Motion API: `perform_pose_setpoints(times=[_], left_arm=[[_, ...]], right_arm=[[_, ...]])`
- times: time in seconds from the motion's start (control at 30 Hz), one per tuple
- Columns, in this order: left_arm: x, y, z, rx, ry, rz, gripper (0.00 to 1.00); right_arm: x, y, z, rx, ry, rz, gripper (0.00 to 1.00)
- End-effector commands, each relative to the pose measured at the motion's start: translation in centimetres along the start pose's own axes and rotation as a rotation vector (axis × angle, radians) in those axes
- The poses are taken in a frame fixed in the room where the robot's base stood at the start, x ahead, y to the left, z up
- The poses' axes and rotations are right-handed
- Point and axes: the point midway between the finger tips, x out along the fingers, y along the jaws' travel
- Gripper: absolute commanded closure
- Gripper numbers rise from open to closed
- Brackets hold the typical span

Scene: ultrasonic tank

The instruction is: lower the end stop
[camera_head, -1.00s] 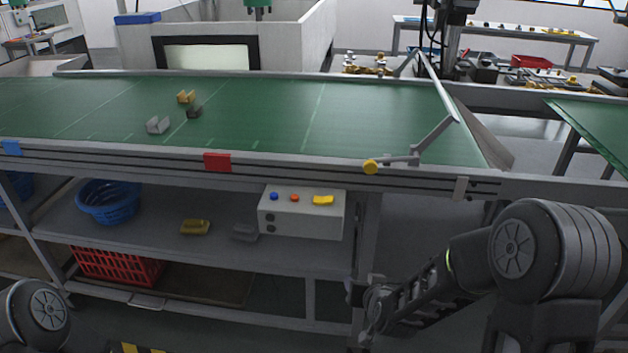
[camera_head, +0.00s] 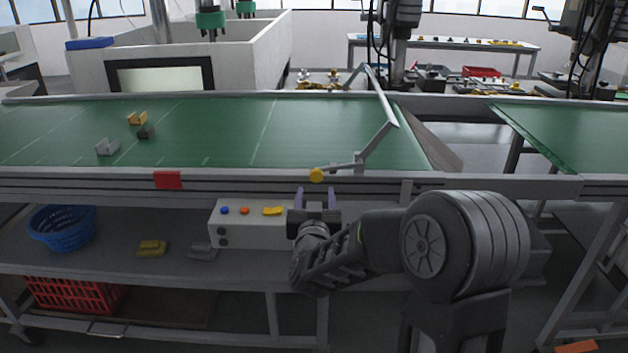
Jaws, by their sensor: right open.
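The end stop (camera_head: 383,100) is a grey metal bar at the right end of the green conveyor belt. It stands raised and tilted above the belt. A jointed grey link (camera_head: 376,147) joins it to a lever with a round yellow knob (camera_head: 316,175) at the belt's front rail. My right gripper (camera_head: 314,197) points upward just below the knob, with its two fingers spread apart and nothing visible between them. Whether the fingertips touch the knob or rail cannot be told. My left gripper is out of view.
The belt (camera_head: 220,135) carries several small blocks at the left. A red tag (camera_head: 168,180) sits on the front rail. Below, a control box (camera_head: 250,224) with buttons stands on the shelf, close behind my right gripper. A second green belt (camera_head: 570,130) lies to the right.

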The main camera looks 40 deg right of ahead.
Motion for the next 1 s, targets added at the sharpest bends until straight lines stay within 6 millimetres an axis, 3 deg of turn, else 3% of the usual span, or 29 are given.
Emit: perform_pose_setpoints(times=[0.17,0.6,0.97,1.0], left_arm=[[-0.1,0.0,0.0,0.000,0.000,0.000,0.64],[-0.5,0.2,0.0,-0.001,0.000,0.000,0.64],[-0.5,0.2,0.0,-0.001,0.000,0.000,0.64],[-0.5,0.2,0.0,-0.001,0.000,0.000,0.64]], right_arm=[[1.1,0.0,0.0,0.000,0.000,0.000,0.46],[7.2,0.0,0.0,-0.001,0.000,0.000,0.46],[7.8,0.0,0.1,0.001,-0.001,-0.001,0.46],[7.8,0.0,0.1,0.001,-0.001,-0.001,0.49]])
